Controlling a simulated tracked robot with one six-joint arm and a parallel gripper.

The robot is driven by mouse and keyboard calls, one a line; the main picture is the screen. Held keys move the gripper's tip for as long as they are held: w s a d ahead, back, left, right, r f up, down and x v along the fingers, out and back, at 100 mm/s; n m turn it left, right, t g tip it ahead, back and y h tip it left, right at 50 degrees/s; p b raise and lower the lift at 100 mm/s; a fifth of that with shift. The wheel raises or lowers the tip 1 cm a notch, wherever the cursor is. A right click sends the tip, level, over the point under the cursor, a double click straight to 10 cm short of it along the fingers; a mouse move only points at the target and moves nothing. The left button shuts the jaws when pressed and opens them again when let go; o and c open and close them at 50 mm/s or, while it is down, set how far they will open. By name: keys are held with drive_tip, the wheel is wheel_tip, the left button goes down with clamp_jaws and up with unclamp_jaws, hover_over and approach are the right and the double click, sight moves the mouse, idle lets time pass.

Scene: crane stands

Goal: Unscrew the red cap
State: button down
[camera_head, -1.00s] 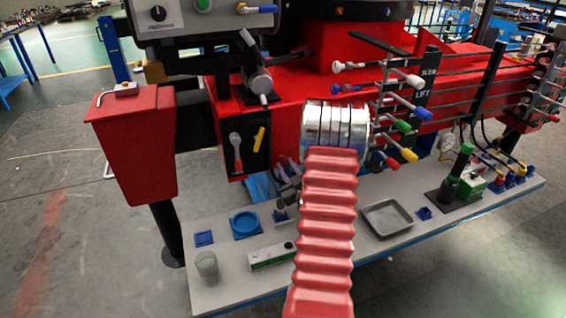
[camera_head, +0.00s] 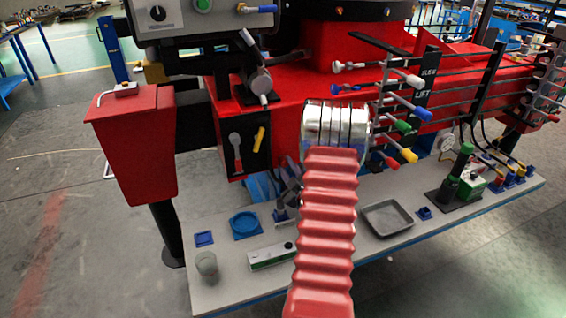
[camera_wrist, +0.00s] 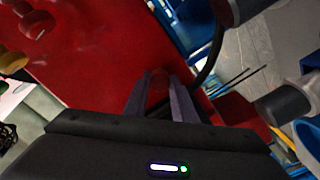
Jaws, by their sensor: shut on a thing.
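In the wrist view, my gripper (camera_wrist: 160,92) has its two grey fingers closed on a small red round thing (camera_wrist: 158,80), which looks like the red cap. It lies between the fingertips, against a red surface, and its edges are dark and hard to make out.
Coloured levers (camera_head: 405,120) stick out to the right of my arm.

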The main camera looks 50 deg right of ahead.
drive_tip(key=shift+s, duration=0.1)
idle(0.3)
drive_tip(key=n, duration=0.3)
drive_tip(key=shift+d+n, duration=0.1)
drive_tip(key=shift+n, duration=1.1)
drive_tip(key=n, duration=0.2)
drive_tip(key=shift+n, duration=1.6)
drive_tip(key=shift+n, duration=0.5)
drive_tip(key=n, duration=0.4)
